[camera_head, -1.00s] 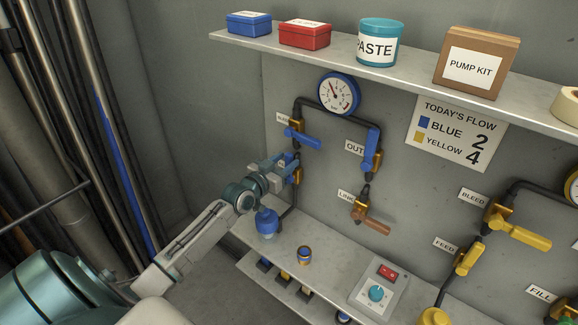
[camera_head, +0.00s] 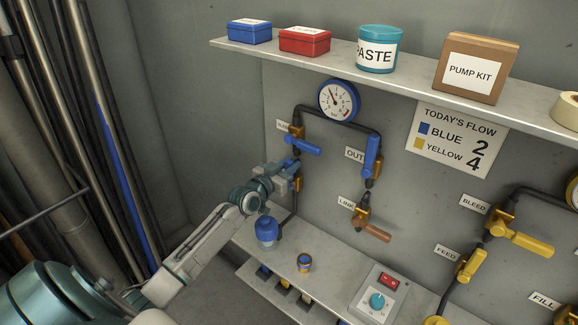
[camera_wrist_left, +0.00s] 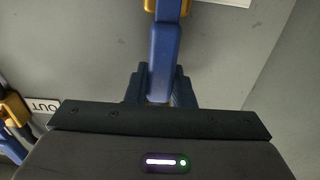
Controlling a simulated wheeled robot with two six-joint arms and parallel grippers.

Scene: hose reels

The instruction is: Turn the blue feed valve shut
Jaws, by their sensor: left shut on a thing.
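My left gripper (camera_head: 287,174) is at the wall panel at centre left, shut on the blue feed valve's handle. In the left wrist view the blue handle (camera_wrist_left: 164,58) runs from a brass fitting (camera_wrist_left: 167,6) down between my two dark blue fingers (camera_wrist_left: 160,88). In the head view my gripper hides most of this valve; its brass body (camera_head: 297,180) shows just right of the fingers. My right gripper is not in view.
Another blue-handled valve (camera_head: 302,144) sits just above my gripper. The OUT valve (camera_head: 372,158) and the LINK valve (camera_head: 374,231) are to the right.

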